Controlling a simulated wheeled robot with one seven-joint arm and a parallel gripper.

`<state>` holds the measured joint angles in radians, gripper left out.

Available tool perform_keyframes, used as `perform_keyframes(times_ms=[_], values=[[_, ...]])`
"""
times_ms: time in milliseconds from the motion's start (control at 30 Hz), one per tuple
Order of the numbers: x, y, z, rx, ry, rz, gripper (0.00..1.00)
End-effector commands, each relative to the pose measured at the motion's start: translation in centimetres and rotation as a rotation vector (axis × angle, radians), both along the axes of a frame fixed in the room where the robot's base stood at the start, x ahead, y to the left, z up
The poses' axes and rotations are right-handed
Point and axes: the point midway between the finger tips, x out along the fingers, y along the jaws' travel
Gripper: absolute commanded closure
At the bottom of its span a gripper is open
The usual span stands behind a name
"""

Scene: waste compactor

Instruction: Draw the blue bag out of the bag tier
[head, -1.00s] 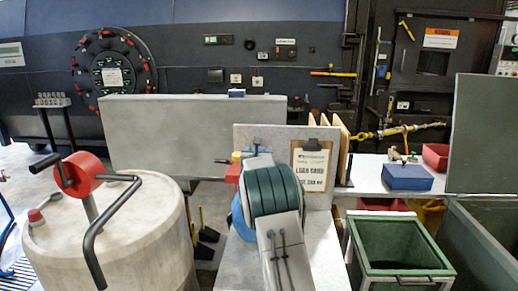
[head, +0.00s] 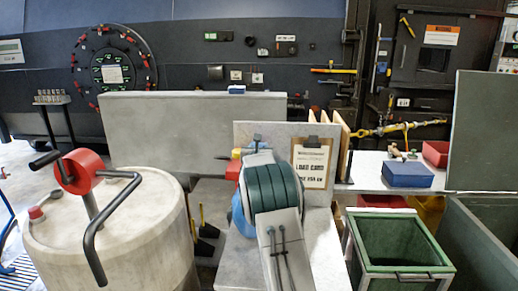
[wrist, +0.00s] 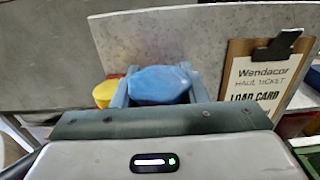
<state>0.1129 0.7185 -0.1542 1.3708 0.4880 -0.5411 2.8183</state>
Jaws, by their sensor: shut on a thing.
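In the wrist view the blue bag (wrist: 160,85) is a smooth rounded bundle between the two blue-grey fingers of my gripper (wrist: 158,92). The gripper is shut on it, with a finger along each side. A red and yellow item (wrist: 105,91) is just left of the left finger. I cannot make out the bag tier's edges.
A clipboard with a load card (head: 312,165) hangs on the grey panel (head: 285,131), right of my gripper. A pale drum (head: 110,235) with a crank stands at left. A green bin (head: 400,245) and a blue box (head: 407,174) are at right.

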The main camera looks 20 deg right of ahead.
Motion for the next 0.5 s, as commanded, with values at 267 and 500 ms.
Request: perform_keyframes(times_ms=[267, 500], values=[[0.00, -0.03, 0.56, -0.001, -0.007, 0.000, 1.00], [-0.01, -0.02, 0.75, -0.001, -0.007, 0.000, 1.00]])
